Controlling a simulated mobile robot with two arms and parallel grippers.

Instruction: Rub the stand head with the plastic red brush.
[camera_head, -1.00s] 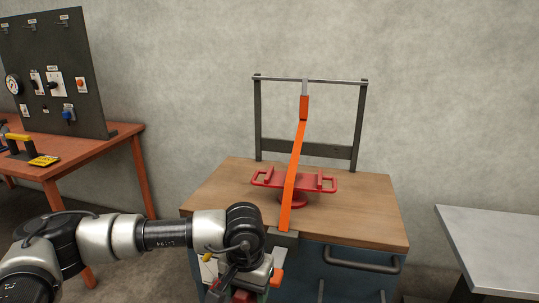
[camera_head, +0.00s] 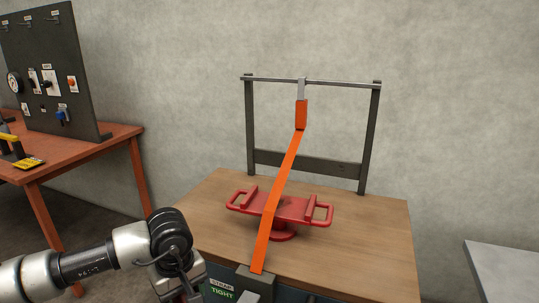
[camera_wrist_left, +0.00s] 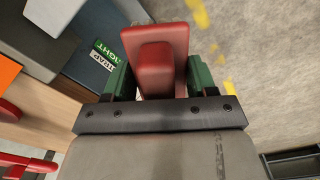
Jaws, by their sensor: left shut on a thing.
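The red stand (camera_head: 283,231) is on the wooden bench top, with a wide head (camera_head: 300,209) that has a loop handle at each end. An orange strap (camera_head: 265,235) crosses in front of the head's middle and hides part of it. My left gripper (camera_wrist_left: 157,82) is shut on a red block-like thing, which I take for the red brush (camera_wrist_left: 155,45). My right gripper is not in view.
The strap runs from a dark frame's top bar (camera_head: 345,84) to a box labelled "STRAP TIGHT" (camera_head: 257,284) at the bench's front edge. The wooden top (camera_head: 370,240) is clear right of the stand. An orange table (camera_head: 85,155) stands left, a grey table (camera_head: 505,270) right.

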